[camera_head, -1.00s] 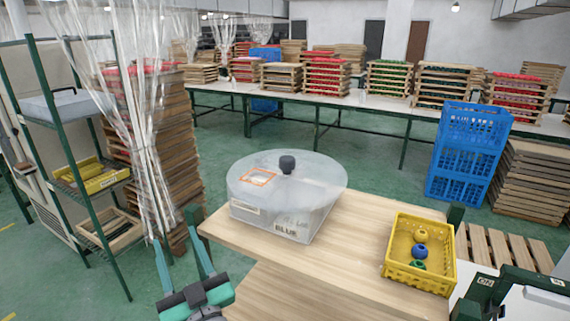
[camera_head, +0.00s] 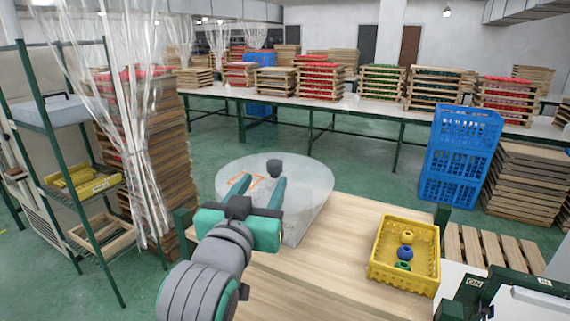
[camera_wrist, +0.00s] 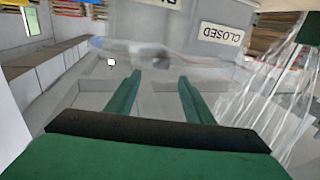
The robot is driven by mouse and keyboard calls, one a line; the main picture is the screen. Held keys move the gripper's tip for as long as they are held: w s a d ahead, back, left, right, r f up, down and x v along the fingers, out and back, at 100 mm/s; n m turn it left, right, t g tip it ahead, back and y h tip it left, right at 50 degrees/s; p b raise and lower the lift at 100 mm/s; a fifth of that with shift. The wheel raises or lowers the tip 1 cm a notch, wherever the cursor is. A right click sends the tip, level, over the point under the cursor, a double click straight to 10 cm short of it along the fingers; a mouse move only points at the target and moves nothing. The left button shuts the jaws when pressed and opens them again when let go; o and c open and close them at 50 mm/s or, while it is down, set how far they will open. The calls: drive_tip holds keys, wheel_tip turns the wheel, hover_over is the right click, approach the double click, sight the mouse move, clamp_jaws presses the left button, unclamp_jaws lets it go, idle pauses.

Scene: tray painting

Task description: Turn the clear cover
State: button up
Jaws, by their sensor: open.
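The clear cover (camera_head: 311,183) is a round, see-through disc lying on a box on the wooden table. A dark knob (camera_head: 274,168) stands up from its middle. An orange-outlined patch (camera_head: 238,184) shows at its left. My gripper (camera_head: 262,184) is open, with its green fingers over the near part of the cover, pointing towards the knob. Contact cannot be told.
A yellow crate (camera_head: 377,262) with several coloured round pieces stands at the table's right. The wooden table (camera_head: 330,270) is bare between it and my arm. A clear curtain (camera_head: 143,150) and a green shelf (camera_head: 57,140) stand left. Blue crates (camera_head: 456,160) stand behind right.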

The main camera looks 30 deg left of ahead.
sight(273, 167)
drive_tip(key=x, duration=1)
drive_tip(key=shift+w+a, duration=0.1)
drive_tip(key=shift+w, duration=0.1)
clamp_jaws()
drive_tip(key=shift+w, duration=0.1)
